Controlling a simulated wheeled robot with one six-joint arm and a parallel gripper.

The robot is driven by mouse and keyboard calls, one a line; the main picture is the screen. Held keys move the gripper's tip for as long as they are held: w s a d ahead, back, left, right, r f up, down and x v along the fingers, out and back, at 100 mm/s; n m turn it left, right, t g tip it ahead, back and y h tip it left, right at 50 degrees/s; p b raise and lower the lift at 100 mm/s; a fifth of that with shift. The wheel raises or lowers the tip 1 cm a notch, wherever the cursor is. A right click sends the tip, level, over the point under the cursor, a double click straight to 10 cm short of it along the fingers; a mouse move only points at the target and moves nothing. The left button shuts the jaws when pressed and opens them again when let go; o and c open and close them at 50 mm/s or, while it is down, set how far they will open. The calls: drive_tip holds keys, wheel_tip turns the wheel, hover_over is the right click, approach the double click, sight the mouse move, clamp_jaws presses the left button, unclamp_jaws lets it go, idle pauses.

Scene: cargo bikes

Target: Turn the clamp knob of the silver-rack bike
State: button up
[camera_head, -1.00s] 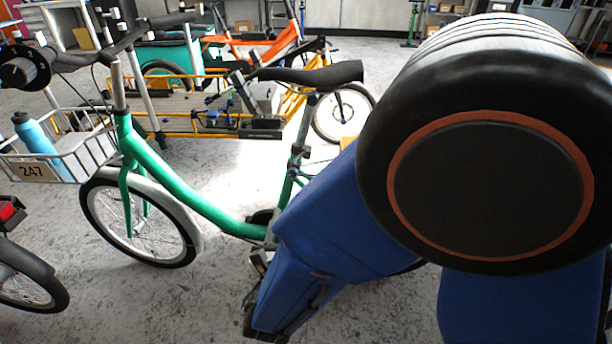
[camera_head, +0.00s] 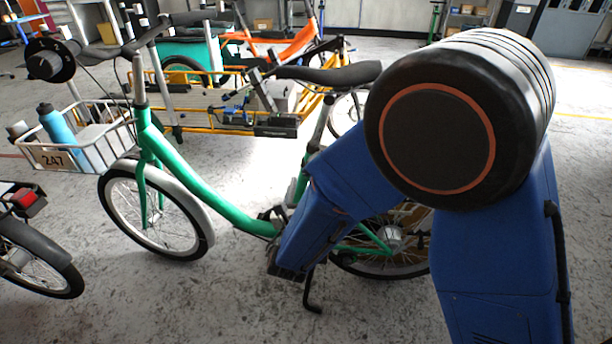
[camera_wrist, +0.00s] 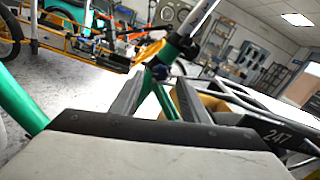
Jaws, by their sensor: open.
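The green bike (camera_head: 190,185) stands across the middle of the head view, with a black saddle (camera_head: 330,74) on a silver seat post. A silver rack (camera_wrist: 235,95) with a 247 plate (camera_wrist: 278,136) is at the right. My gripper (camera_wrist: 158,82) is open and empty, its fingers pointing toward the clamp, with the knob appearing between the tips. Contact cannot be told. The head view hides the gripper behind my blue arm.
A wire basket (camera_head: 95,145) with a blue bottle (camera_head: 56,128) is on the bike's front. Another bike's black rear fender (camera_head: 35,243) is at left. A yellow cargo bike (camera_head: 205,118) stands behind. Bare floor (camera_head: 150,305) lies in front.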

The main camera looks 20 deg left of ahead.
sight(306, 173)
drive_tip(key=shift+x, duration=2.15)
clamp_jaws()
